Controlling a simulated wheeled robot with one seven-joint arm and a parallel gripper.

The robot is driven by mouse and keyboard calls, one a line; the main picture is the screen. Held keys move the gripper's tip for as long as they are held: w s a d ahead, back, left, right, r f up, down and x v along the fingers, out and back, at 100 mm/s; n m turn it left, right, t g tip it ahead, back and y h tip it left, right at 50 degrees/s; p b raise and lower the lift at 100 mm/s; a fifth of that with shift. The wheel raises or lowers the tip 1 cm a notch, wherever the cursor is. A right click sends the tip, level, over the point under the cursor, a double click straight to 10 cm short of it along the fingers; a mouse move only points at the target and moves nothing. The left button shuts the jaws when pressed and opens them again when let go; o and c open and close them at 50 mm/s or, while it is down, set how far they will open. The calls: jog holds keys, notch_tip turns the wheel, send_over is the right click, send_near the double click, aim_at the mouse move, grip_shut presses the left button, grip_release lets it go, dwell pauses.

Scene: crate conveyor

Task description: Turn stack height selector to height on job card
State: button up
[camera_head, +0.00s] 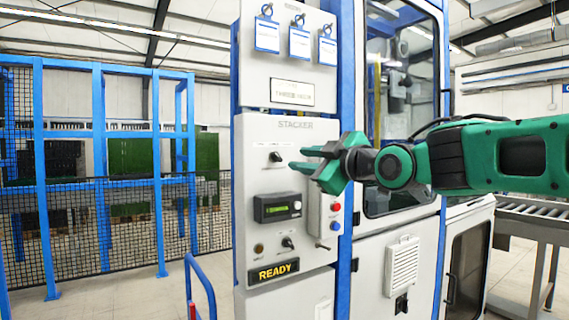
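The grey STACKER panel (248,205) faces me on the machine. A black rotary knob (276,157) sits in its upper part, and its scale marks are too small to read. A second black knob (287,243) is lower down. A white card (293,93) above the panel carries text that looks like "THREE-HIGH", though blurred. My gripper (303,159) is just right of the upper knob in the picture, its fingers pointing left. The fingers are apart with a gap between them and nothing visible in it. I cannot tell how far it is from the panel.
A small green-lit display (278,207) and a yellow READY sign (272,271) are on the panel. Red and blue buttons (335,215) sit at its right side. Several blue tags (299,42) hang above. Blue mesh fencing (98,150) stands left, a roller conveyor (535,215) right.

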aim_at(280, 158)
jog(key=x, duration=0.9)
jog(key=shift+w+f, duration=0.1)
jog(key=shift+w, duration=0.1)
jog(key=shift+c, duration=0.6)
grip_shut()
